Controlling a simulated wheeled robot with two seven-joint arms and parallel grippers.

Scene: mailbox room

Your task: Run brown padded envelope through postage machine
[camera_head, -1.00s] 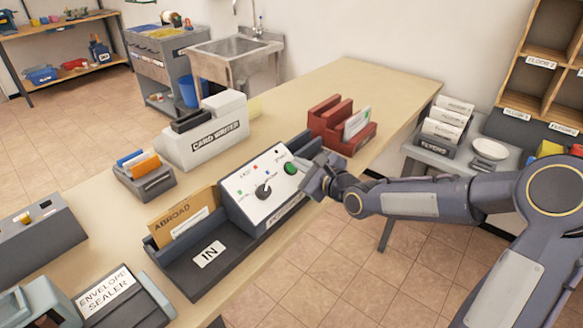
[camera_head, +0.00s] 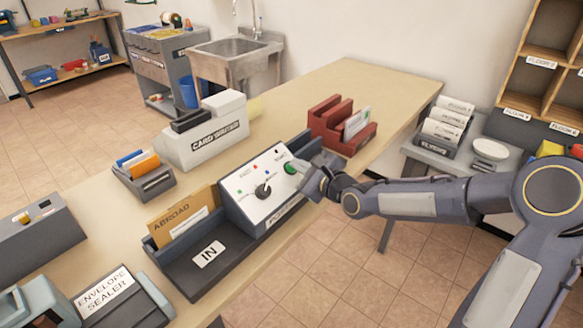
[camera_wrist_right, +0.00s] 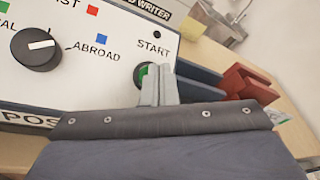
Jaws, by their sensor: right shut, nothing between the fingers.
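The brown padded envelope (camera_head: 176,212), marked ABROAD, stands upright in the IN tray (camera_head: 197,276) of the postage machine (camera_head: 254,172). The machine's sloped white panel has a black dial (camera_head: 262,190) and a green START button (camera_head: 291,168). In the right wrist view the dial (camera_wrist_right: 36,47) has a white pointer bar turned toward the ABROAD label. My right gripper (camera_head: 300,172) is shut and empty, its fingertips at the START button, partly covering it in the right wrist view (camera_wrist_right: 158,78). I cannot tell if they press it. My left gripper is not in view.
A red holder (camera_head: 329,124) with cards stands beyond the machine. A card writer (camera_head: 195,140) and a small grey card holder (camera_head: 147,184) stand behind it. The envelope sealer (camera_head: 118,295) is at front left. Bare table (camera_head: 370,85) shows at the far right end.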

